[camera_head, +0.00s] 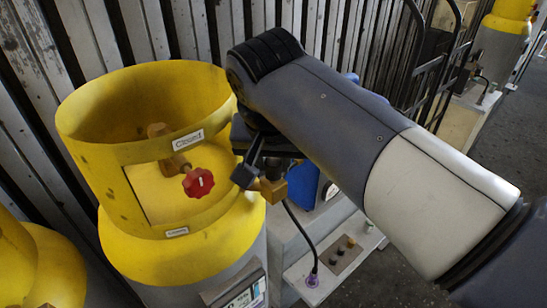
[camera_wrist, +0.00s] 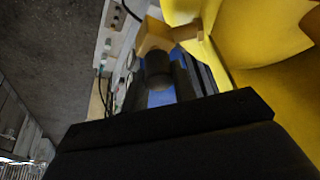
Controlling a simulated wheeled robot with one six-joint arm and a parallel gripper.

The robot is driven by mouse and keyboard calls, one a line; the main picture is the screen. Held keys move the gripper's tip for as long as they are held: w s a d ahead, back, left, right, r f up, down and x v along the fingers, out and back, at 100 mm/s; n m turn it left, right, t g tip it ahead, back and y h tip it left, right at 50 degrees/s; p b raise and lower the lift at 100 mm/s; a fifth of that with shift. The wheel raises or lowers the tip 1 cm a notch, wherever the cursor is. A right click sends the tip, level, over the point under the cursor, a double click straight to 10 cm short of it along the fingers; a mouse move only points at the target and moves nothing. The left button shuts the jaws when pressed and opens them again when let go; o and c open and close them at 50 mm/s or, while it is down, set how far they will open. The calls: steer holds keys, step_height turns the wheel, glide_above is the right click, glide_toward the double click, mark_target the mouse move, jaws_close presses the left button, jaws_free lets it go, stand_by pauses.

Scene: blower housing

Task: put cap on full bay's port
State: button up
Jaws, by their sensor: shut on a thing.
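My gripper (camera_head: 258,178) hangs at the right side of the yellow-collared cylinder (camera_head: 230,245), shut on a brass-coloured cap. The cap (camera_head: 272,190) shows below the fingers in the head view. In the wrist view, a dark round part (camera_wrist: 158,70) sits between the fingers, with brass (camera_wrist: 153,37) beyond it. A brass stub (camera_wrist: 187,33) shows close beside that brass, near the yellow cylinder; whether they touch I cannot tell. A red handwheel (camera_head: 198,182) and a brass valve (camera_head: 160,132) show inside the collar, near a "Closed" label (camera_head: 188,140). The port's mouth is not clearly visible.
A grey ledge (camera_head: 325,262) at lower right carries small knobs and a purple connector (camera_head: 312,280) with a black cable. Another yellow cylinder (camera_head: 45,262) is at lower left. A slatted wall (camera_head: 90,35) runs behind.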

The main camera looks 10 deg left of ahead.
steer(key=shift+f+b, duration=0.4)
steer(key=shift+f, duration=0.2)
steer(key=o, duration=1)
steer(key=shift+r, duration=0.1)
steer(key=v, duration=1)
steer(key=shift+s+r, duration=0.15)
steer(key=shift+r, duration=0.2)
steer(key=shift+f, duration=0.15)
steer(key=x, duration=1)
steer(key=shift+f, duration=0.25)
steer(key=shift+r+p, duration=0.4)
steer(key=shift+r, duration=0.05)
steer(key=shift+f, duration=0.1)
